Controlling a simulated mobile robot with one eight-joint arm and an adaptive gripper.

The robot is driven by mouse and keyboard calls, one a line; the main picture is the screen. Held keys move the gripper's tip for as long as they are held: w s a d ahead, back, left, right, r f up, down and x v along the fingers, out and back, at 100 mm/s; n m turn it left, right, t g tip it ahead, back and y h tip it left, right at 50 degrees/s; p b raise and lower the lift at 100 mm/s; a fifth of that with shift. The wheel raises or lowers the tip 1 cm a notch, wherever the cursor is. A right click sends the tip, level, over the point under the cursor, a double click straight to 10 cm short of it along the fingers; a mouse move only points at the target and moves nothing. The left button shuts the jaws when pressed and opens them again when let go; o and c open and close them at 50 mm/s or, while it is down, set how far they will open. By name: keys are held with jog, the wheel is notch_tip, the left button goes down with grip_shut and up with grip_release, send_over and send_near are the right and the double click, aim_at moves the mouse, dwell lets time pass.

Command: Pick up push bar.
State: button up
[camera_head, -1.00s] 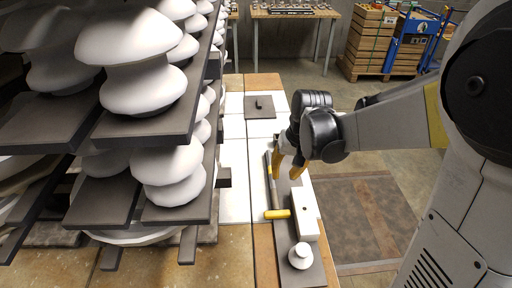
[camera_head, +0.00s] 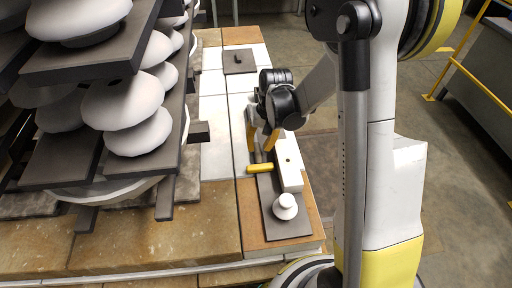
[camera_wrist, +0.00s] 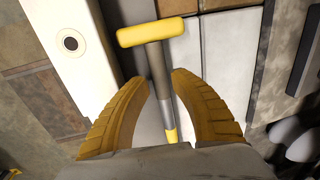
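The push bar has a yellow crosswise handle (camera_head: 260,169) and a grey shaft. It lies on a dark board (camera_head: 284,228) beside a white block, partly hidden by my gripper in the head view. In the wrist view the yellow handle (camera_wrist: 150,32) is at the top, and the grey shaft (camera_wrist: 159,72) runs down between my fingers to a yellow section. My gripper (camera_head: 261,142) is open, with its yellow fingers on either side of the shaft. In the wrist view the fingertips of my gripper (camera_wrist: 160,80) are close to the shaft, with narrow gaps.
A white block (camera_head: 289,165) with a hole lies right of the bar, and a small white knobbed piece (camera_head: 285,206) stands nearer. Racks of white insulators (camera_head: 130,100) rise at left. A dark plate (camera_head: 239,62) lies farther back; white tiles are clear left of the bar.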

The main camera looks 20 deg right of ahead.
notch_tip(320, 180, down, 3)
jog(key=shift+w+a+r+b, duration=0.1)
jog(key=shift+a+b, duration=0.05)
jog(key=shift+b, duration=0.3)
grip_shut()
jog(key=shift+r, duration=0.1)
notch_tip(320, 180, up, 10)
jog(key=p, duration=0.4)
jog(key=shift+p, duration=0.4)
